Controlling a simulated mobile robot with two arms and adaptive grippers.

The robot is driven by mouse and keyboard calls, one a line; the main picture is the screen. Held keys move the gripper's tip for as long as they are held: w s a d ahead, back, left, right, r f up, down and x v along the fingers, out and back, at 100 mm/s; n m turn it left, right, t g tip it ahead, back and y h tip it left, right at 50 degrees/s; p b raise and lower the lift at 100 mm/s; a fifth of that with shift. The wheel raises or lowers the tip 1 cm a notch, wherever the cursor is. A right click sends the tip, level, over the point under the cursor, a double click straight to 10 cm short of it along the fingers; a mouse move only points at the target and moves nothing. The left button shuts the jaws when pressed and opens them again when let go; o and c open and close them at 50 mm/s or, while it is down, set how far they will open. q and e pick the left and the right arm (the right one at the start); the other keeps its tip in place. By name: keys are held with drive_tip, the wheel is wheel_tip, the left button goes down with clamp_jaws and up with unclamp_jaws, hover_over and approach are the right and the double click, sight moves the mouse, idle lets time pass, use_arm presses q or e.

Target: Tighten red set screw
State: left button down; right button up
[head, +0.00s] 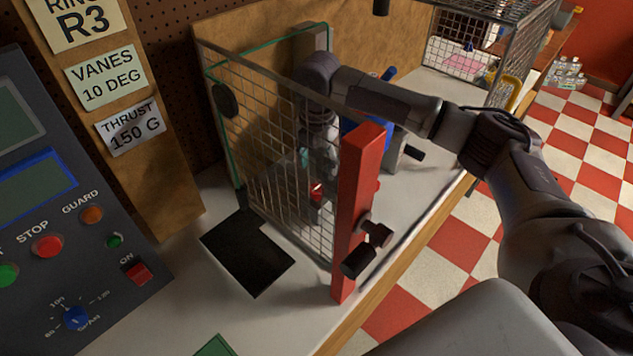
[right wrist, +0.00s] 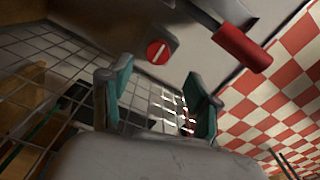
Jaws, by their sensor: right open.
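The red set screw (right wrist: 157,52) shows in the right wrist view as a round red head with a pale slot, set in a grey block. My right gripper (right wrist: 153,82) is open, with its two teal-padded fingers apart and nothing between them. The screw head appears beyond the fingertips, and I see no contact. In the head view my right gripper (head: 312,168) is behind the wire mesh guard (head: 275,150), partly hidden by it. A small red part (head: 317,191) shows just below the gripper there; I cannot tell if it is the screw. My left gripper is not in view.
A red post (head: 357,205) with black knobs (head: 372,240) stands at the guard's front edge. A red handle (right wrist: 243,48) on a metal bar is near the screw. A control panel (head: 60,230) stands at left. A black pad (head: 247,252) lies on the bench.

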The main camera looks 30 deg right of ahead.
wheel_tip(320, 180, down, 6)
drive_tip(key=shift+w+a+r+p, duration=0.1)
drive_tip(key=shift+w+p, duration=0.05)
drive_tip(key=shift+p, duration=0.3)
drive_tip(key=shift+f, duration=0.55)
